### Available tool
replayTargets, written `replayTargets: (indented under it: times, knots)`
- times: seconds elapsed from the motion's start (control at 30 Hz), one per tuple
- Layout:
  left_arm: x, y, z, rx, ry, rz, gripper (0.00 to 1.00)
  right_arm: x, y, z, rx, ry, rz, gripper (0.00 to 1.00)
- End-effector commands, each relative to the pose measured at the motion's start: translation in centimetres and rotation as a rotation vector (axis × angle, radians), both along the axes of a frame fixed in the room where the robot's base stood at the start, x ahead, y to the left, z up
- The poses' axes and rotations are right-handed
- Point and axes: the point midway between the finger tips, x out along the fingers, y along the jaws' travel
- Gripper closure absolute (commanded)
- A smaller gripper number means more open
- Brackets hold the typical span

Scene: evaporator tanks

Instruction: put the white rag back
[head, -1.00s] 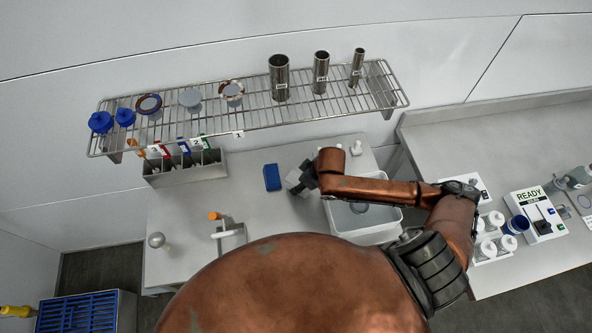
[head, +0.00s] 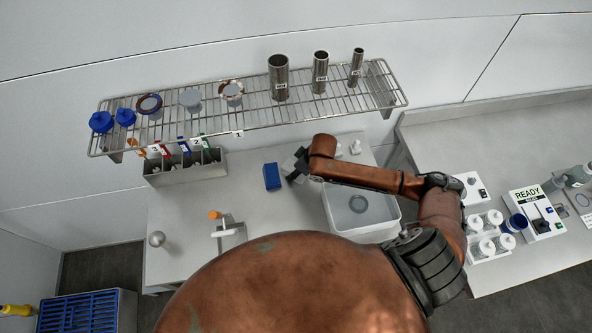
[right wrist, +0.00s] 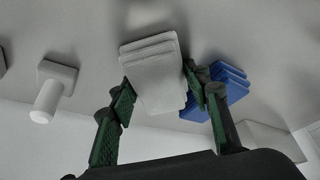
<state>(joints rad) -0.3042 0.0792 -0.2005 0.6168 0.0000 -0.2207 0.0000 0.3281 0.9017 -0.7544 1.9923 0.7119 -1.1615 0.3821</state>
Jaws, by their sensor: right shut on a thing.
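The white rag (right wrist: 155,75) is a folded, layered pad between the green fingers of my right gripper (right wrist: 160,100) in the right wrist view. The gripper is shut on it. In the head view my right gripper (head: 293,172) is over the left table, just right of the blue folded rag (head: 272,177), and mostly hides the white rag. The blue rag (right wrist: 228,88) shows beside the white one in the right wrist view. I cannot tell whether the white rag touches the table. My left gripper is out of view.
A white basin (head: 380,213) stands right of the gripper. A wire shelf (head: 250,112) with steel cylinders hangs above the table. A grey divided bin (head: 185,172) is at the back left. A white stand with an orange knob (head: 228,230) is in front. Table between them is clear.

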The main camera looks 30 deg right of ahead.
Motion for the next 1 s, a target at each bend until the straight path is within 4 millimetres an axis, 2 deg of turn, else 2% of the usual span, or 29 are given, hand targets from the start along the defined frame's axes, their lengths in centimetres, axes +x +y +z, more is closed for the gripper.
replayTargets:
  times: [0.07,0.1,0.33,0.7,0.87,1.0]
  knots:
    - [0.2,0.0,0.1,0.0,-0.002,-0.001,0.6,0.0,0.0,-0.2,0.0,0.0,0.0,0.79]
    - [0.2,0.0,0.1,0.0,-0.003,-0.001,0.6,0.0,0.0,-0.3,0.0,0.0,0.0,0.55]
    - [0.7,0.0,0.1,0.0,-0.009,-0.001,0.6,0.0,0.0,-0.2,0.0,0.0,0.0,0.39]
    - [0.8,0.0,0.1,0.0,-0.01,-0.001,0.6,-0.1,-0.1,0.2,-0.001,-0.001,0.001,0.38]
    - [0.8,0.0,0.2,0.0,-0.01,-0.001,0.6,-0.8,-0.6,2.4,-0.001,-0.003,0.001,0.38]
    - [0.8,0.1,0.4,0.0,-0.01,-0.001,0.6,-1.8,-1.2,5.2,-0.001,-0.003,0.001,0.38]
